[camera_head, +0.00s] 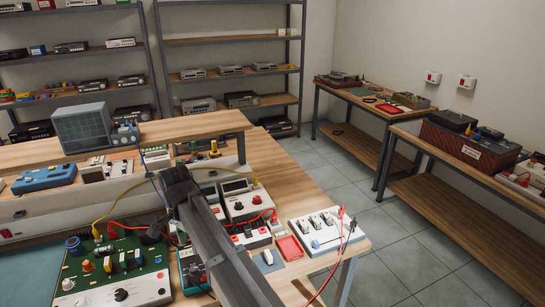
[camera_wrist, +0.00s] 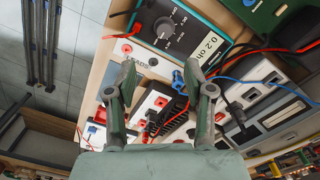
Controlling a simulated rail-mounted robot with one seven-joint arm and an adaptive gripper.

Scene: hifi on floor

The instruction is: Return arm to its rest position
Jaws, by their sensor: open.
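My arm (camera_head: 222,248) reaches from the bottom edge of the head view up and left over the crowded workbench. Its dark end is near the yellow and black leads, and the fingers cannot be made out there. In the wrist view my gripper (camera_wrist: 160,75) is open, its two grey-green fingers apart with nothing held between them. Beyond the fingers are a teal-framed dial box (camera_wrist: 178,27), a white module (camera_wrist: 137,52) and a black part on a white and red module (camera_wrist: 166,116). I cannot tell the exact gap to them.
A green circuit board (camera_head: 148,259) lies left of the arm. A white meter (camera_head: 244,204), a red tray (camera_head: 290,248) and a switch panel (camera_head: 316,237) lie to its right. Loose red, yellow and blue leads cross the bench. Tiled floor (camera_head: 375,255) is clear on the right.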

